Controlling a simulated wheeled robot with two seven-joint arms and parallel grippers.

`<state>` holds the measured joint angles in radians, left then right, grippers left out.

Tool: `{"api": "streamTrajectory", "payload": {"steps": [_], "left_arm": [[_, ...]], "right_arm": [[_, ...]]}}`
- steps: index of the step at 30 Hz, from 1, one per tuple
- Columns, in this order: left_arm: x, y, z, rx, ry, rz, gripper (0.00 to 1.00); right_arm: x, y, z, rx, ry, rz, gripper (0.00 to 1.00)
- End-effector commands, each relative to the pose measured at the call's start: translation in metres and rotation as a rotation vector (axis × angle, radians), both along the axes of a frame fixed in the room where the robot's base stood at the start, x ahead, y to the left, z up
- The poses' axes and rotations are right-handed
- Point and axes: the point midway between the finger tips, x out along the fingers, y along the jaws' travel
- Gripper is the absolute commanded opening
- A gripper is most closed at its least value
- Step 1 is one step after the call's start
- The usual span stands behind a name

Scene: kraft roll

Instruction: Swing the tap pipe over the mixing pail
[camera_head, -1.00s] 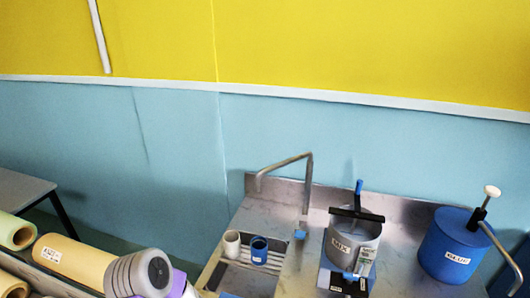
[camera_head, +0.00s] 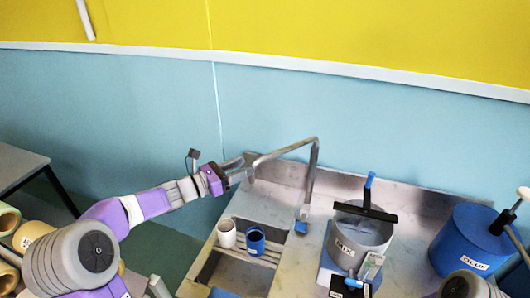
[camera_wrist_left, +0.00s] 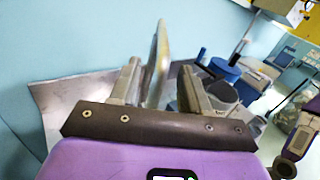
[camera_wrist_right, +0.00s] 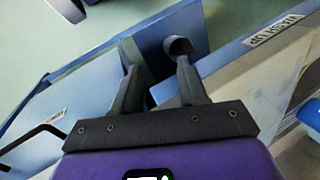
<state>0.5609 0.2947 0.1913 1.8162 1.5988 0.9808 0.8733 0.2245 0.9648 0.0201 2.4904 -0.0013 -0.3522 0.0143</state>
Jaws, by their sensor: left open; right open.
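The grey metal tap pipe (camera_head: 314,165) rises from a blue-collared base on the steel counter and bends left over the sink. My left gripper (camera_head: 240,170) is open at the pipe's free left end. In the left wrist view the pipe (camera_wrist_left: 157,62) stands between the two spread fingers of that gripper (camera_wrist_left: 160,85). The grey mixing pail (camera_head: 347,252), labelled MIX, stands right of the pipe with a dark bar and blue handle across its top. My right gripper (camera_wrist_right: 155,65) is open and empty in the right wrist view; its fingers are outside the head view.
A white cup (camera_head: 227,236) and a blue cup (camera_head: 255,242) stand on slats over the sink, below the pipe's free end. A large blue drum (camera_head: 468,240) with a pump stands at the right. Paper rolls lie at the left.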

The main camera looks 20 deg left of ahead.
Motion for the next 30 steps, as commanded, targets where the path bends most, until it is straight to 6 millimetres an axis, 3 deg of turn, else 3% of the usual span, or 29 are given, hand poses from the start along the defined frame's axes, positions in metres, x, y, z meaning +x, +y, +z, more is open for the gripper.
{"api": "streamTrajectory", "payload": {"steps": [12, 24, 30], "left_arm": [[0.046, -0.04, -0.001, 0.0, 0.001, -0.003, 0.46], [0.054, -0.046, -0.001, 0.001, 0.001, -0.001, 0.46], [0.054, -0.046, -0.001, 0.001, 0.001, -0.001, 0.17]], "right_arm": [[0.0, 0.0, 0.007, 0.0, 0.0, -0.001, 0.43], [0.0, 0.0, 0.008, 0.0, 0.0, 0.0, 0.43], [0.0, 0.0, 0.008, 0.0, 0.0, 0.0, 0.43]]}}
